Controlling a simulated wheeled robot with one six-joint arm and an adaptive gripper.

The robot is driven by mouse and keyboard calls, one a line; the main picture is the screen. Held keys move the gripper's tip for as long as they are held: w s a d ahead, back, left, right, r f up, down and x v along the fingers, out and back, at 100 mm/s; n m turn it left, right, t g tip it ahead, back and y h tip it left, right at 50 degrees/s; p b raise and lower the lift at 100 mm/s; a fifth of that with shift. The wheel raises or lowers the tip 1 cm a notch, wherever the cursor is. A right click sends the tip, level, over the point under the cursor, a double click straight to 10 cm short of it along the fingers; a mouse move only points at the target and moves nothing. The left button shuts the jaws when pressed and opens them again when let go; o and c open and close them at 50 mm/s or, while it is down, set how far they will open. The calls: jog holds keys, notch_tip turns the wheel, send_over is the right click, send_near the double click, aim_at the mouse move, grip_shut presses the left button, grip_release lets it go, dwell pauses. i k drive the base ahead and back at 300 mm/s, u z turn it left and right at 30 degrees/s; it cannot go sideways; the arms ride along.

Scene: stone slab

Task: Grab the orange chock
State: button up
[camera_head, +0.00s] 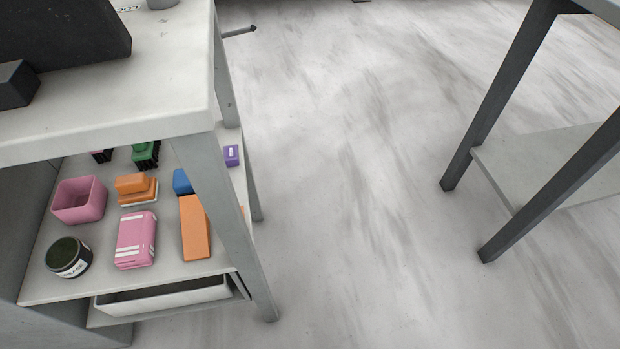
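Two orange things lie on the shelf under the stone-topped table; I cannot tell for sure which is the chock. A long orange block (194,231) lies near the shelf's right side, and the table's front leg hides part of its right side. A smaller stepped orange piece (136,184) with a white lower edge sits further left, behind a pink striped box. My gripper is not in view.
The shelf (185,269) also holds a pink bin (79,200), a pink striped box (135,240), a dark jar (68,257), a blue piece (182,182) and a purple box (231,156). The tabletop (165,80) overhangs it. Open floor (350,180) lies right.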

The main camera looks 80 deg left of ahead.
aim_at(195, 221)
jog(key=k, duration=2.05)
jog(key=u, duration=1.8)
